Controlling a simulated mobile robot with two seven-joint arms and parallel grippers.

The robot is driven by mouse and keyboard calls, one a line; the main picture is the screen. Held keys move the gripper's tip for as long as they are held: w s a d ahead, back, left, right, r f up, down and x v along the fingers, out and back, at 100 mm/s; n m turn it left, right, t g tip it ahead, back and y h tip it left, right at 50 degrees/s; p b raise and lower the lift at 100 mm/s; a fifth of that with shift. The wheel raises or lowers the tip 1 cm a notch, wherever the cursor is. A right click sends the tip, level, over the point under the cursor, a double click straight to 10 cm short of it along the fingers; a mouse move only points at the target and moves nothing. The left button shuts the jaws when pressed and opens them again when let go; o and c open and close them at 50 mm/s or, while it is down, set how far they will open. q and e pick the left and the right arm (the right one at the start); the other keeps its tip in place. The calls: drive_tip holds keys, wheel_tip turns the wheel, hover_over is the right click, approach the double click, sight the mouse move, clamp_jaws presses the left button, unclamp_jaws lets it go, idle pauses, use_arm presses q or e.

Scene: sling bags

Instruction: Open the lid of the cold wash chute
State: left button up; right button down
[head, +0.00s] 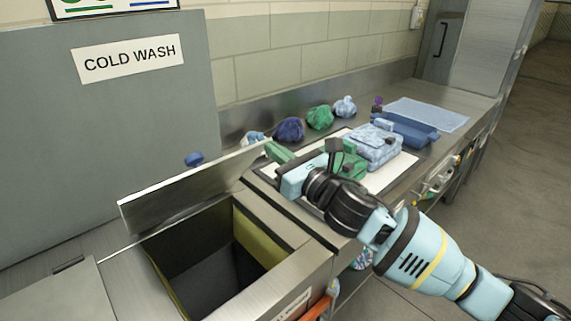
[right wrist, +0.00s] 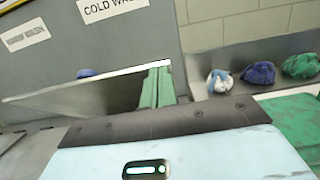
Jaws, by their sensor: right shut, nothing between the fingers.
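The cold wash chute (head: 225,250) is a square opening with yellowish inner walls, below the COLD WASH sign (head: 128,58). Its metal lid (head: 185,190) stands tilted up steeply at the back of the opening, so the chute is uncovered. My right gripper (head: 277,152) is at the lid's right end, its green fingers shut with nothing between them. In the right wrist view the fingers (right wrist: 157,87) overlap the right end of the lid (right wrist: 100,98); I cannot tell whether they touch it. My left gripper is not in view.
Blue (head: 289,129), green (head: 320,117) and pale (head: 345,106) bundles lie along the back of the counter. Folded light-blue cloth (head: 375,148) and a blue item (head: 408,130) lie to the right. A closed metal cover (head: 55,295) is left of the chute.

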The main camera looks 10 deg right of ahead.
drive_tip(key=w+a+r, duration=0.1)
drive_tip(key=w+a+r+p, duration=0.1)
drive_tip(key=r, duration=0.1)
drive_tip(key=w+a+r, duration=0.1)
drive_tip(key=w+r, duration=0.1)
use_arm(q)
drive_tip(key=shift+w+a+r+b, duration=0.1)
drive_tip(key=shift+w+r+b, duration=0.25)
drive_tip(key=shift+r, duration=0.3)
use_arm(e)
drive_tip(key=r+x, duration=0.2)
drive_tip(key=x, duration=0.8)
drive_tip(key=shift+s+d+r, duration=0.15)
drive_tip(key=shift+s+r, duration=0.05)
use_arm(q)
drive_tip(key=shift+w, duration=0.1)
use_arm(e)
drive_tip(key=shift+p+v, duration=1)
drive_tip(key=shift+v, duration=2.9)
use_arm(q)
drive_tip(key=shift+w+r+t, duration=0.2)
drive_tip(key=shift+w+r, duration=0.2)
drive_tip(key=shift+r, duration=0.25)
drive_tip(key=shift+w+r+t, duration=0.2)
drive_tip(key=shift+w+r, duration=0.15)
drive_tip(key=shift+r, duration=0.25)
